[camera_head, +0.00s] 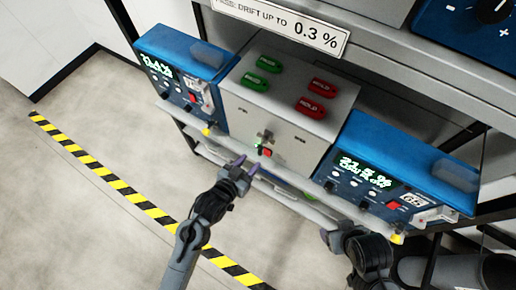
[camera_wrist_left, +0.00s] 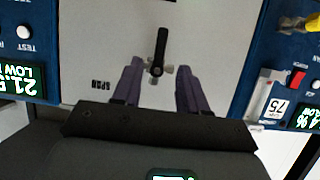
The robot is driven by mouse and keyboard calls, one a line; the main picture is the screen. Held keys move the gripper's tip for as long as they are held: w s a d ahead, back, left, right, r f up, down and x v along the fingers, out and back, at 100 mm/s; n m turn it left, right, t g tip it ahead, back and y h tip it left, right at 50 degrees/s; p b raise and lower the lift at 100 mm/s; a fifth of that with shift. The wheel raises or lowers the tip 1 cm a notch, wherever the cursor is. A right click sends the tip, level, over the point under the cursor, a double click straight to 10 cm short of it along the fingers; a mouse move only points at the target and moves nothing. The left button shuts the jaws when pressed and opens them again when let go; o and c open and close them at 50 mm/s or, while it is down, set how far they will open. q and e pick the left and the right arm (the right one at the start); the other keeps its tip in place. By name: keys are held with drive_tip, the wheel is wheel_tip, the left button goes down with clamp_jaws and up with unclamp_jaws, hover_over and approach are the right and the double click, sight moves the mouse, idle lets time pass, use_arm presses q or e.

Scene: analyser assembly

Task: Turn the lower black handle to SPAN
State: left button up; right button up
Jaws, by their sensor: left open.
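The black handle (camera_wrist_left: 161,45) is a short bar on a metal cross-shaped valve (camera_wrist_left: 156,70) on the pale panel. In the left wrist view it points up from the hub, tilted slightly right. An upside-down SPAN label (camera_wrist_left: 101,85) lies to its left. In the head view the small valve area (camera_head: 265,137) is on the front of the grey box. My left gripper (camera_head: 243,166) is open, just below that area; in the left wrist view its purple fingers (camera_wrist_left: 157,84) lie either side of the hub, with nothing visibly gripped. My right gripper (camera_head: 330,236) is at lower right, its fingers unclear.
Blue analysers stand left (camera_head: 185,70) and right (camera_head: 400,165) of the grey box (camera_head: 300,75), which has green and red tags on top. A rail (camera_head: 300,202) runs along the front. Open floor (camera_head: 90,220) with a striped line lies at left.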

sight(259, 152)
use_arm(q)
drive_tip(key=x, duration=0.8)
drive_tip(key=shift+b, duration=0.3)
